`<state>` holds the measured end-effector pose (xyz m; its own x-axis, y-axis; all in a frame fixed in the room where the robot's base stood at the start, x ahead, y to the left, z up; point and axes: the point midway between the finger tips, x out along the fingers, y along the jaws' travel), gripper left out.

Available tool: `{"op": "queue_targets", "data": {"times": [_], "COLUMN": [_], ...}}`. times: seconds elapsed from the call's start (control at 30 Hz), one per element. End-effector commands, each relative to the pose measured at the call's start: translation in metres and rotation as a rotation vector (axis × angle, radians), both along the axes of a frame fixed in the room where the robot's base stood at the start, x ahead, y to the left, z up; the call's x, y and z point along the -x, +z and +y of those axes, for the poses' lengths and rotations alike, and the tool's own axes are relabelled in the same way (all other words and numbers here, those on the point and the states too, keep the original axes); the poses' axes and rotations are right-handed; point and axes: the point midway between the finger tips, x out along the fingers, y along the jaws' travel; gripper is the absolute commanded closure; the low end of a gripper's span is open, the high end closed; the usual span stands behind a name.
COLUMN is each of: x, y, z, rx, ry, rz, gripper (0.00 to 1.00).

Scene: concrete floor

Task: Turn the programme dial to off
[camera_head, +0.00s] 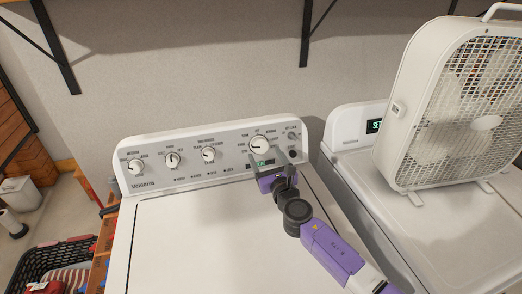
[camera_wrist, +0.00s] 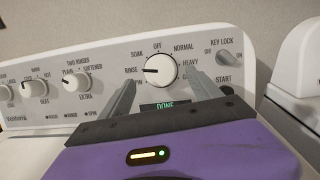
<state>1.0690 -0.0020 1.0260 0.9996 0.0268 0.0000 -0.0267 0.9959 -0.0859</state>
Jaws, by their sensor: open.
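The programme dial (camera_head: 262,146) is a large white round knob on the washer's back panel, also seen in the wrist view (camera_wrist: 161,70). Its dark pointer mark points left, toward the RINSE label. The OFF label (camera_wrist: 157,46) is above the dial, with SOAK to its left and NORMAL to its right. A small display (camera_wrist: 165,106) below reads DONE in green. My gripper (camera_head: 268,156) is open and empty in front of the panel. In the wrist view its two grey fingers (camera_wrist: 160,78) appear on either side of the dial's lower part; contact cannot be told.
Smaller knobs (camera_head: 208,154) line the panel to the left. A key lock switch (camera_wrist: 229,58) and START button are at the right. A second white machine (camera_head: 345,128) carries a box fan (camera_head: 460,110). The washer's lid (camera_head: 200,245) is clear left of my arm.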

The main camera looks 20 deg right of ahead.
Motion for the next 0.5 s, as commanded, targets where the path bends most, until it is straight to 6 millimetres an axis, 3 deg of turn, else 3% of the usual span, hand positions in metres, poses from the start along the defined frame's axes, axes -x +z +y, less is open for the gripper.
{"op": "queue_targets", "data": {"times": [0.2,0.5], "x": [-0.033,-0.051], "y": [-0.002,0.000], "z": [0.002,0.001], "rx": [0.003,-0.002], "ry": [0.002,0.000], "rz": [-0.002,-0.001], "gripper": [0.27,0.27]}}
